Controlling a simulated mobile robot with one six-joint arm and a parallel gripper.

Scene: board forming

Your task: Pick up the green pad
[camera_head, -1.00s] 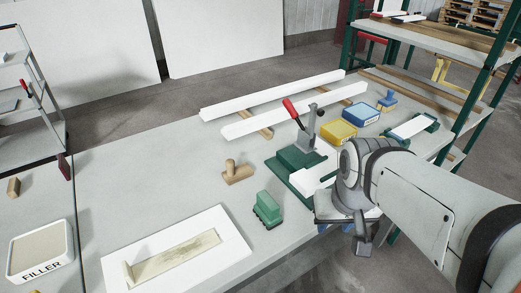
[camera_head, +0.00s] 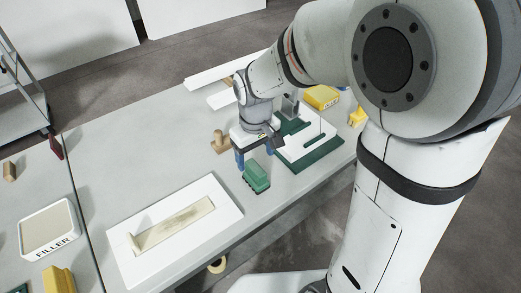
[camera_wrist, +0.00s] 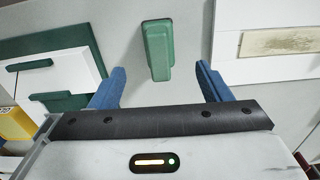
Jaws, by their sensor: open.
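The green pad (camera_head: 256,177) is a small green block with a raised top, lying on the grey table near its front edge. In the wrist view the green pad (camera_wrist: 157,48) lies ahead of and roughly midway between my blue fingers. My gripper (camera_head: 255,155) is above the table, close to the pad on its far side. My gripper (camera_wrist: 160,82) is open with nothing between its fingers, and it is apart from the pad. No part of the pad is hidden in the wrist view.
A white board with a beige strip (camera_head: 226,190) lies left of the pad. A green fixture with a white panel (camera_head: 318,153) stands to the right. A wooden-handled block (camera_head: 219,142) is behind the pad. A filler tray (camera_head: 48,228) sits at far left.

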